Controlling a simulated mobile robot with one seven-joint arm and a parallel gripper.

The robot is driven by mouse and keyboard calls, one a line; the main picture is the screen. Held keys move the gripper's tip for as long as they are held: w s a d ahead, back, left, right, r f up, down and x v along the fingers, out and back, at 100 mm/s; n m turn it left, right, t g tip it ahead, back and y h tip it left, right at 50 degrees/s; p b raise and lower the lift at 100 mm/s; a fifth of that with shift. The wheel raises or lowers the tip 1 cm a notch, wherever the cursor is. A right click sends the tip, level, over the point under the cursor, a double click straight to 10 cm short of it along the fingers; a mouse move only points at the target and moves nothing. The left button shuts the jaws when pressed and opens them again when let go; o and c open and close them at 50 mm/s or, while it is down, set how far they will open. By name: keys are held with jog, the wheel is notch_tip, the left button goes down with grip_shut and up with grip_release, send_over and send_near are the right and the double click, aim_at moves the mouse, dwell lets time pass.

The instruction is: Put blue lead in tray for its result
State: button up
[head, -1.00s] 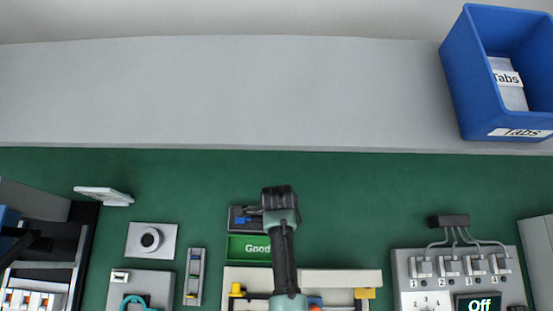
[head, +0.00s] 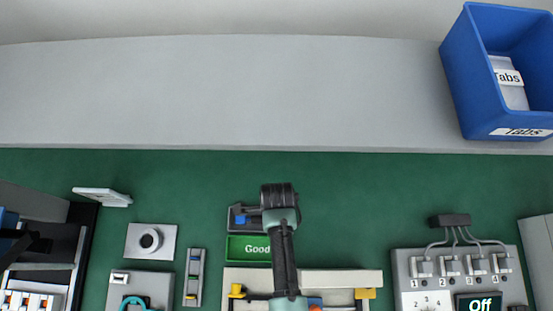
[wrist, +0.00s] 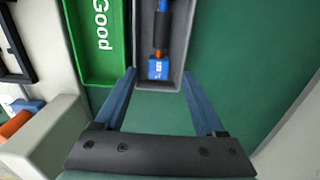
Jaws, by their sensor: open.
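The blue lead (wrist: 158,69) lies in a dark grey tray (wrist: 175,78), its blue end block nearest me and a black sleeve behind it. A green tray marked "Good" (wrist: 88,72) is beside the grey one, on its left in the wrist view. My gripper (wrist: 158,76) is open, its two fingers apart at the near end of the grey tray, with the blue end block showing between the fingertips. I cannot tell whether they touch it. In the head view the grey tray (head: 236,225) and green tray (head: 243,254) are partly hidden by my arm.
A beige fixture (head: 345,281) with yellow clamps stands in front of the green tray. A switch panel reading "Off" (head: 408,265) is at right. A blue "Tabs" bin (head: 480,95) stands on the grey shelf. The green mat (head: 345,195) right of the trays is clear.

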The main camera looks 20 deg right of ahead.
notch_tip(320, 180, up, 11)
jog(key=shift+r, duration=0.2)
jog(key=shift+s, duration=0.15)
dwell(0.4)
